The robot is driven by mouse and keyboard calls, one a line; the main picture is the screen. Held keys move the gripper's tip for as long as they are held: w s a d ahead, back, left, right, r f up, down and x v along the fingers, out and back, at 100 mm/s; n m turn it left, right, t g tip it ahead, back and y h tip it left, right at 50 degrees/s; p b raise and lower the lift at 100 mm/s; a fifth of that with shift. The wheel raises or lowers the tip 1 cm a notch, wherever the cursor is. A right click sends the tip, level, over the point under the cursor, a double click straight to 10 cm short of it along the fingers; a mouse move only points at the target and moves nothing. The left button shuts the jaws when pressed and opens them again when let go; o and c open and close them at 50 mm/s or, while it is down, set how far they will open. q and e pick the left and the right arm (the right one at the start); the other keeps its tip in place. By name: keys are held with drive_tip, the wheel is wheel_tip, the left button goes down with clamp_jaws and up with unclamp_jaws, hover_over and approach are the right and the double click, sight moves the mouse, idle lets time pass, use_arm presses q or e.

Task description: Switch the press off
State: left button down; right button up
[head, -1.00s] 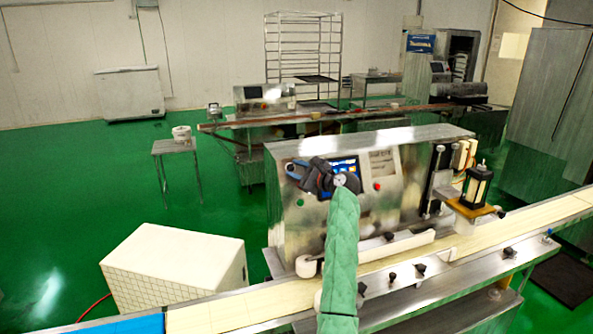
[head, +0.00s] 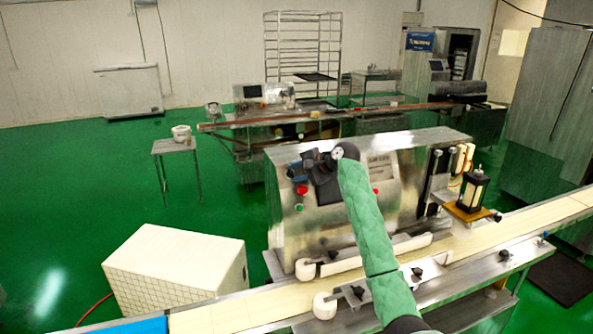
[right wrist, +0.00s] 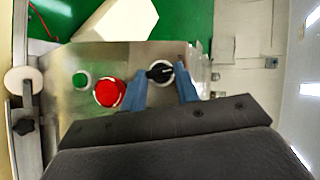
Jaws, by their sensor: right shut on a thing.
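The press (head: 325,225) is a metal box-shaped machine behind the conveyor, with controls on its front panel. My right gripper (head: 297,171) is at the panel's upper left. In the right wrist view, its blue fingers (right wrist: 158,88) are on either side of a black rotary knob (right wrist: 158,71) and shut on it. The knob is hidden by the gripper in the head view. A red button (right wrist: 108,90) and a green button (right wrist: 82,80) sit beside the knob; in the head view the red one (head: 302,189) is above the green one (head: 299,207). My left gripper is out of view.
A conveyor belt (head: 235,309) runs along the front of the press. A lantern-like black device (head: 473,190) stands at the right. A white box (head: 175,268) is at the lower left. Green floor (head: 80,190) is open further left.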

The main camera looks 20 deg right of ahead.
drive_tip(key=n+g+h+p, duration=0.1)
drive_tip(key=n, duration=0.1)
drive_tip(key=n+g+h+p, duration=0.1)
drive_tip(key=n, duration=0.1)
drive_tip(key=shift+w+a+r+p, duration=0.1)
drive_tip(key=shift+a+r+p, duration=0.1)
drive_tip(key=shift+p, duration=0.1)
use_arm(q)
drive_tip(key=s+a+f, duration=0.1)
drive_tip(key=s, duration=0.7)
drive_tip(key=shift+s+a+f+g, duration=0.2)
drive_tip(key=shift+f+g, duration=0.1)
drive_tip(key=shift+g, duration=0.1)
use_arm(e)
drive_tip(key=shift+f+n+h, duration=0.1)
drive_tip(key=shift+n+h, duration=0.4)
drive_tip(key=o, duration=1)
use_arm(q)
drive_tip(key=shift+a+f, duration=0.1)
